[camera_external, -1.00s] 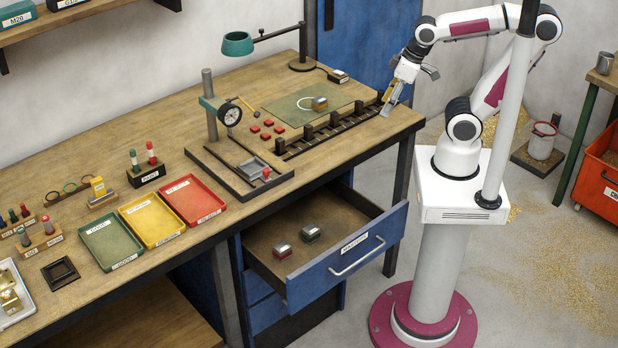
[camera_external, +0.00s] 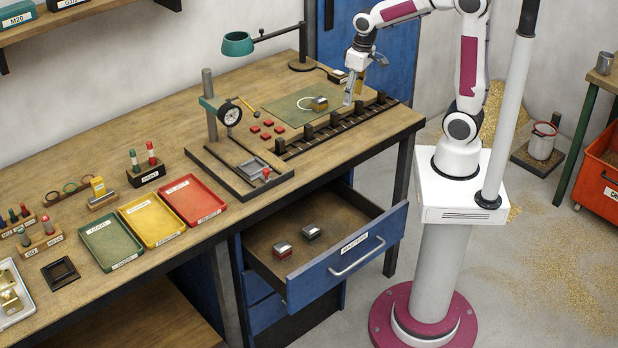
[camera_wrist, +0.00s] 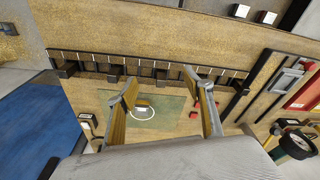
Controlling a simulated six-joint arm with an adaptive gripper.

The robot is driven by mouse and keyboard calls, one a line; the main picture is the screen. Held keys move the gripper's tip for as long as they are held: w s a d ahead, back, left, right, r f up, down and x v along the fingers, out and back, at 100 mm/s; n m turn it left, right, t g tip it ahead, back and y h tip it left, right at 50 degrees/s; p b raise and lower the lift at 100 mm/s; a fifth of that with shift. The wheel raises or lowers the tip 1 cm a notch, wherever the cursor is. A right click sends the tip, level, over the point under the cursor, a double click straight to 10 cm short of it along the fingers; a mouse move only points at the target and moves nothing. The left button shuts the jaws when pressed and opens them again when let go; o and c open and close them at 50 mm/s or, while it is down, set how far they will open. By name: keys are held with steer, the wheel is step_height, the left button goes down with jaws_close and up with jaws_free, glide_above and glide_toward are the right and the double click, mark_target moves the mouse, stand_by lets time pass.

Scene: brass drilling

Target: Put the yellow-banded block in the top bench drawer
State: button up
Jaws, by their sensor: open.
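The yellow-banded block (camera_external: 319,103), with a grey top, sits on the green mat (camera_external: 290,108) at the back right of the bench, by a white ring. In the wrist view it is small and partly unclear on the mat (camera_wrist: 166,120), seen between the fingers. My gripper (camera_external: 352,100) is open and empty, above the bench to the right of the block and apart from it. Its two fingers (camera_wrist: 160,85) are spread in the wrist view. The top bench drawer (camera_external: 345,262) is pulled open, with a red-banded block (camera_external: 282,250) and a green-banded block (camera_external: 311,232) inside.
A black slotted rail (camera_external: 335,128) runs along the bench between mat and front edge. Red squares (camera_external: 267,122), a dial gauge stand (camera_external: 210,105) and a green lamp (camera_external: 238,43) stand to the left. The drawer has free room around its blocks.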

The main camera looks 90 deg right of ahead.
mark_target(320, 98)
steer(key=w+d+f+m, duration=0.1)
steer(key=w+d, duration=0.2)
steer(key=d, duration=0.2)
steer(key=w+d+f+m, duration=0.1)
steer(key=w+d+f, duration=0.1)
steer(key=w+d, duration=0.2)
steer(key=w+d+f+m, duration=0.1)
steer(key=w+d, duration=0.3)
steer(key=d, duration=0.3)
steer(key=shift+f+m, duration=0.4)
steer(key=shift+f, duration=0.1)
steer(key=shift+w+f, duration=0.15)
steer(key=shift+f, duration=1.1)
steer(key=shift+w+f, duration=0.2)
steer(key=shift+f, duration=2.4)
